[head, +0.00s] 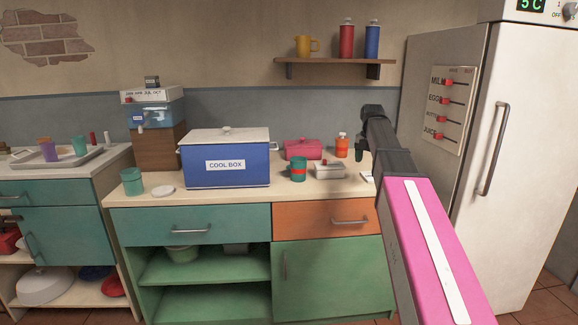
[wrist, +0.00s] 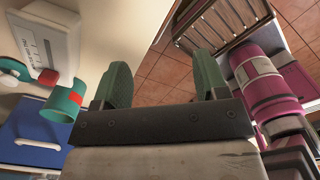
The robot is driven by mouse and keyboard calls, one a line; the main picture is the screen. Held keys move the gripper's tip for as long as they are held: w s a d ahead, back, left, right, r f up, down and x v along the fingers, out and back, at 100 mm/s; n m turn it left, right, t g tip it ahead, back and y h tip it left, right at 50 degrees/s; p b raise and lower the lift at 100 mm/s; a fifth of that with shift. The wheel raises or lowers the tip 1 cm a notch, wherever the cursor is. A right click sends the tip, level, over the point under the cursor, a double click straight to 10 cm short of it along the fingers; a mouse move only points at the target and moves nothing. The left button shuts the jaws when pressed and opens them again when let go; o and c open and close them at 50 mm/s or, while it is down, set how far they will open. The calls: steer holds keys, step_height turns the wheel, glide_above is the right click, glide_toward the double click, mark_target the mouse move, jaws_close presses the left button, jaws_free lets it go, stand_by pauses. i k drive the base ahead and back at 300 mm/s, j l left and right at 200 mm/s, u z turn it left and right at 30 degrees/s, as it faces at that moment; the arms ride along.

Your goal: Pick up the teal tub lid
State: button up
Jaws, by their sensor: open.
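A plain teal tub (head: 132,182) stands at the left end of the cream counter. A flat, pale round lid (head: 165,191) lies on the counter just right of it, apart from the tub, left of the cool box. The lid looks off-white, not teal. My gripper (head: 361,148) is at the right end of the counter, above its surface and far from the lid. In the wrist view my gripper (wrist: 161,76) is open, with nothing between its green fingers. I cannot make out the lid in the wrist view.
The blue cool box (head: 227,168) stands between the lid and my gripper. The fridge (head: 510,160) is close on the right.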

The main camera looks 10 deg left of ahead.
mark_target(298, 164)
steer(key=i+j, duration=0.15)
steer(key=j, duration=0.2)
steer(key=i+j, duration=0.15)
steer(key=j, duration=0.2)
steer(key=i+j, duration=0.15)
steer(key=j, duration=0.2)
steer(key=i+j, duration=0.15)
steer(key=j, duration=0.2)
